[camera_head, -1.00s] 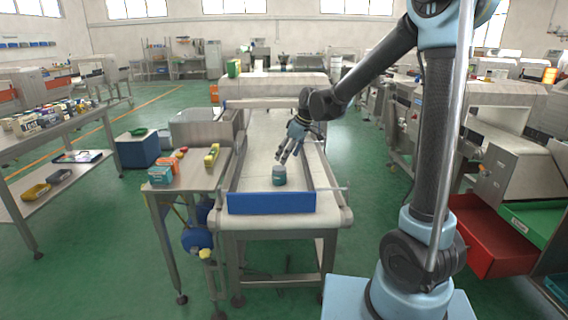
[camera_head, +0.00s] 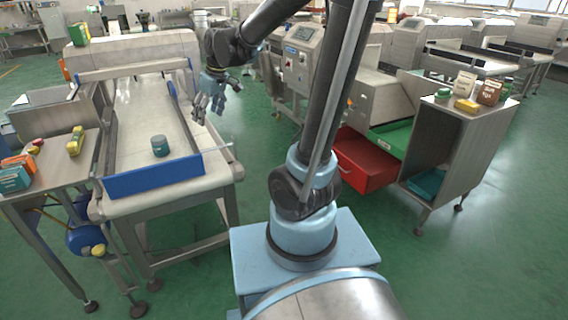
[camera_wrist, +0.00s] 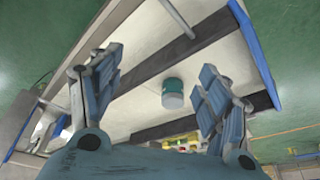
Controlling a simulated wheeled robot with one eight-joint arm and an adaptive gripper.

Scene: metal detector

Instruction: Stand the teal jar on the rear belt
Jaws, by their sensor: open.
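In the wrist view the jar (camera_wrist: 172,94) shows between my spread fingers, apart from both. My gripper (camera_head: 209,107) is open and empty, above and to the right of the belt's right edge. It also shows open in the wrist view (camera_wrist: 160,68). Which belt counts as the rear one I cannot tell.
A side table (camera_head: 38,188) with small boxes adjoins the belt's left. A detector housing (camera_head: 130,52) spans its back. At right, a cabinet (camera_head: 462,128) bears another green jar (camera_head: 443,94) and packets, near a red bin (camera_head: 364,160).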

